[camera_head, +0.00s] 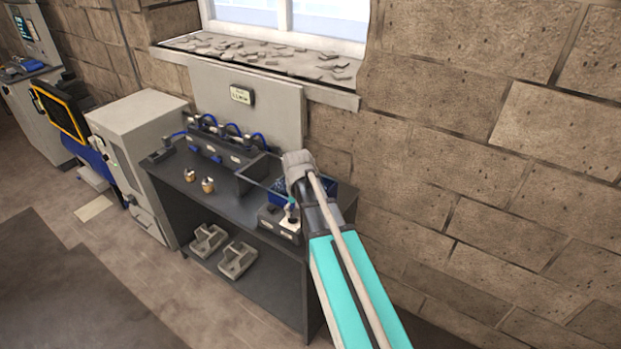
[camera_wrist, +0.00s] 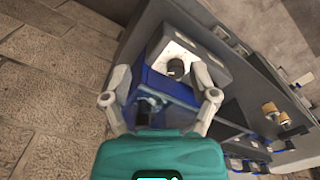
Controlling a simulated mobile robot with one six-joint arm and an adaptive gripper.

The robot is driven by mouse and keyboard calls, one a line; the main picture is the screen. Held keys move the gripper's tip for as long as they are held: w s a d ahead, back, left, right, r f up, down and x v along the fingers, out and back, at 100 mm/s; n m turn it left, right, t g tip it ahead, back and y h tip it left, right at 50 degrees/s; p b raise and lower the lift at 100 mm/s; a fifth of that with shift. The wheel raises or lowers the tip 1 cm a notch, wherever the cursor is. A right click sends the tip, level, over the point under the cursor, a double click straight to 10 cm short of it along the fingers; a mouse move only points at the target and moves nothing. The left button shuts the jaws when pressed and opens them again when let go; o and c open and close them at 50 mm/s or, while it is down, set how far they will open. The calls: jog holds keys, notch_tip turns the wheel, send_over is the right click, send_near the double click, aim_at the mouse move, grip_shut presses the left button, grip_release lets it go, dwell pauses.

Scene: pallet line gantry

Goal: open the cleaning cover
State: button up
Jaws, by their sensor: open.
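A blue basin (camera_head: 345,196) is set in the dark bench, partly hidden behind my arm. A clear panel with a pale teal edge (camera_head: 266,170), which looks like the cleaning cover, is beside it; I cannot tell its exact angle. In the wrist view the blue basin (camera_wrist: 156,84) lies between and below my fingers. My gripper (camera_wrist: 162,76) is open, fingers spread wide, with nothing seen held. Its fingertips reach toward a grey control box (camera_wrist: 205,66) with a black knob (camera_wrist: 176,68) on a white plate. I cannot tell whether they touch anything.
The control box also shows in the head view (camera_head: 270,218), at the bench's front edge. Two small brass-coloured parts (camera_head: 190,175) stand on the bench (camera_head: 215,185). A row of blue-hosed fittings (camera_head: 220,150) lines the back. Grey parts (camera_head: 238,257) lie on the lower shelf. A stone wall is close right.

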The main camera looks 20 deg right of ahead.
jog(key=w+d+r+m+p, duration=0.4)
jog(key=w+d+r+p, duration=0.4)
jog(key=w, duration=0.6)
jog(key=shift+d+r, duration=0.6)
jog(key=shift+r, duration=0.25)
jog(key=shift+f, duration=0.15)
notch_tip(320, 180, down, 14)
jog(key=b, duration=1.3)
jog(key=shift+r, duration=0.25)
grip_shut()
